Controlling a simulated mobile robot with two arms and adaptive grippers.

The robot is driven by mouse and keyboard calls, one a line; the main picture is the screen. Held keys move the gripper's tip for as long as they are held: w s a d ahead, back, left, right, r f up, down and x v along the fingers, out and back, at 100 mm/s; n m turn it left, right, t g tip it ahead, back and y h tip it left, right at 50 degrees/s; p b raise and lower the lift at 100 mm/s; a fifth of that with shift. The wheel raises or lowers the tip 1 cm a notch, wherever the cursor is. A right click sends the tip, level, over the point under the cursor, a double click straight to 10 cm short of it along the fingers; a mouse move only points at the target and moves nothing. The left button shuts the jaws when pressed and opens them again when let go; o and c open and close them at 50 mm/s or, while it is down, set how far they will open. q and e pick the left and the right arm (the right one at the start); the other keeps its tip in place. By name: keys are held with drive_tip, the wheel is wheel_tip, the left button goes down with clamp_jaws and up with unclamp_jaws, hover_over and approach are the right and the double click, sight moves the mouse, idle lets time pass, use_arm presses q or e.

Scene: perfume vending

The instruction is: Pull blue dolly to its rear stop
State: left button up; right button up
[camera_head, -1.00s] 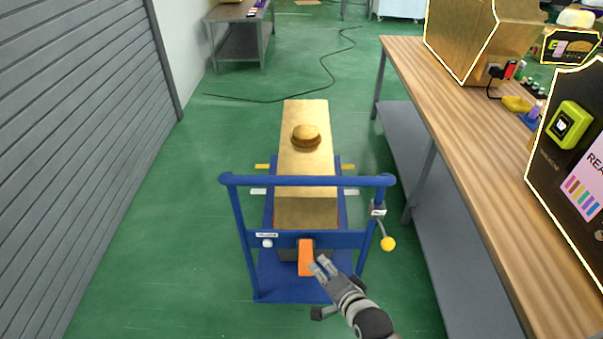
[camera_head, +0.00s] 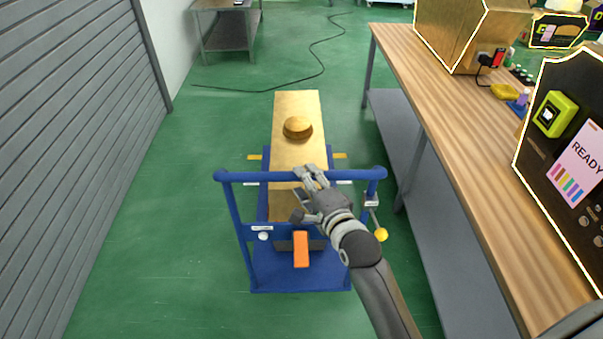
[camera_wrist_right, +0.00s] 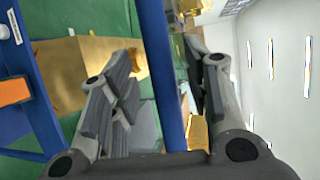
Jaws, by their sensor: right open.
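The blue dolly (camera_head: 275,280) stands on the green floor in the middle of the head view, carrying a long gold box (camera_head: 296,110) with a round gold knob-like piece (camera_head: 297,128) on top. Its push handle (camera_head: 245,177) has a horizontal top bar. My right gripper (camera_head: 311,177) is at the right half of that bar. In the right wrist view the fingers (camera_wrist_right: 160,65) are open, with the blue bar (camera_wrist_right: 162,60) between them; contact cannot be told. An orange pedal (camera_head: 301,250) sits low on the dolly's near side. My left gripper is not in view.
A yellow-knobbed lever (camera_head: 381,235) hangs at the handle's right post. A wooden-topped workbench (camera_head: 440,100) with machines runs along the right. A grey shutter wall (camera_head: 75,150) is at the left. A black cable (camera_head: 270,90) lies on the floor beyond; floor left of the dolly is clear.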

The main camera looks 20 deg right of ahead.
drive_tip(key=shift+x, duration=1.6)
clamp_jaws()
